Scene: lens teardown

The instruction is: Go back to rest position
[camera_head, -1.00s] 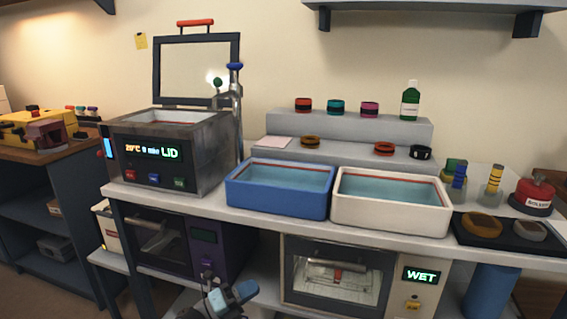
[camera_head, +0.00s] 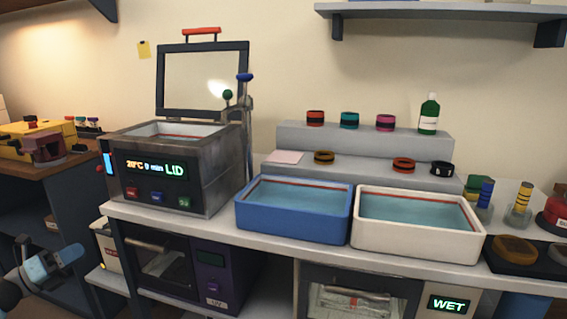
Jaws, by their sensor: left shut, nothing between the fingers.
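My left gripper (camera_head: 68,254) is at the lower left, in front of the dark shelving unit and left of the bench. It is shut with nothing in it. Its blue-and-dark wrist comes in from the left edge. It is apart from everything on the bench. My right gripper is not in view.
On the bench stand a metal bath with raised lid (camera_head: 167,169), a blue tub (camera_head: 293,222) and a white tub (camera_head: 414,238). A grey step (camera_head: 365,141) carries lens rings and a green bottle (camera_head: 429,115). A purple-sided oven (camera_head: 215,270) sits below.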

